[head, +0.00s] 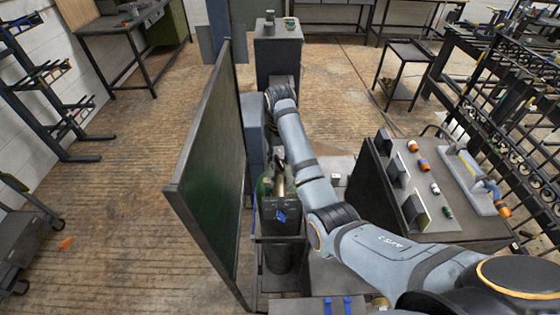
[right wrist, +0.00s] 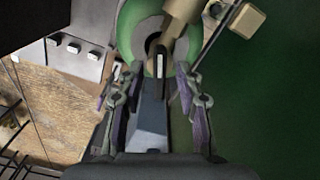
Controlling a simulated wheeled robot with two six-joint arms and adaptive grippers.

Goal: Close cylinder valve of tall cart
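The tall cart (head: 278,222) stands in the middle of the head view, dark, with a blue mark on its upper plate. A green cylinder (head: 265,187) stands in it, with a tan-brass valve (head: 281,183) at its top, partly hidden by my right arm. In the right wrist view, the valve (right wrist: 179,28) and the rounded green cylinder top (right wrist: 139,18) are at the top of the picture. My right gripper (right wrist: 153,88) is open, its two fingers spread apart just short of the valve. Nothing is visibly held between them. My left gripper is not in view.
A tall green panel (head: 214,165) in a dark frame stands close left of the cart. A dark bench with a sloped board of fittings (head: 452,190) stands to the right. A grey cabinet (head: 278,48) stands behind. The floor left of the panel is mostly clear.

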